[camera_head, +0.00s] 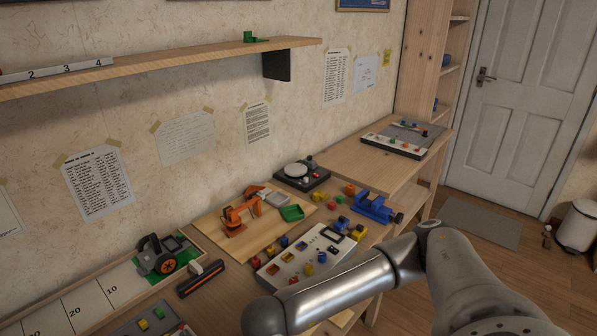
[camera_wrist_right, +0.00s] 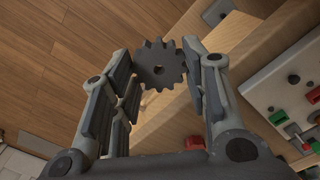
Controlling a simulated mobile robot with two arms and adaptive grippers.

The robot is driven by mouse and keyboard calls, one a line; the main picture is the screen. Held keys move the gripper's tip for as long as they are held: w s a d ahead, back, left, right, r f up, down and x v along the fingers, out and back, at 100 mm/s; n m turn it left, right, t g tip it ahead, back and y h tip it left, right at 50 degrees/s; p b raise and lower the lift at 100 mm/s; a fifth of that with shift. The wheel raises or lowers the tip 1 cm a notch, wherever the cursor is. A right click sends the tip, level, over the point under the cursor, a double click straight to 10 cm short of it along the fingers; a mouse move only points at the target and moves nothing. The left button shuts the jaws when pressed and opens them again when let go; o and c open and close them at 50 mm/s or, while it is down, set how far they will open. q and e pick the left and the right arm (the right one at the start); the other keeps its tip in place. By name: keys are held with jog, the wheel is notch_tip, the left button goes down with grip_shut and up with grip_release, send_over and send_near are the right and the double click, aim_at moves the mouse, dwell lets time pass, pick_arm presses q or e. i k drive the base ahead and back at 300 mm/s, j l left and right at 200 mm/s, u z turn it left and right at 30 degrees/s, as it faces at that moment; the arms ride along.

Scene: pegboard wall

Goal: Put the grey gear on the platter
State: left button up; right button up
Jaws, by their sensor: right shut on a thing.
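The grey gear (camera_wrist_right: 153,62), a toothed disc with a small centre hole, is between the fingertips of my right gripper (camera_wrist_right: 160,72) in the right wrist view. That gripper is shut on it and holds it above the wooden floor and the bench edge. In the head view a round, pale platter (camera_head: 296,170) sits on a black turntable-like base (camera_head: 303,181) at the back of the bench. Only my right arm shows in the head view; its gripper and the gear do not. My left gripper is in neither view.
Small coloured blocks lie between. A shelf (camera_head: 160,65) hangs above the bench.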

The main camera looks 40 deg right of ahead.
aim_at(296, 168)
jog(key=l+u, duration=0.2)
jog(key=u, duration=0.35)
jog(key=k+l+u, duration=0.15)
jog(key=l, duration=0.3)
jog(key=k+l+u, duration=0.2)
jog(key=l, duration=0.2)
jog(key=k+l+u, duration=0.15)
jog(key=l, duration=0.25)
jog(key=k+l+u, duration=0.15)
jog(key=l, duration=0.25)
jog(key=k+l, duration=0.5)
jog(key=l, duration=0.25)
jog(key=k+l, duration=0.2)
jog(key=l, duration=0.15)
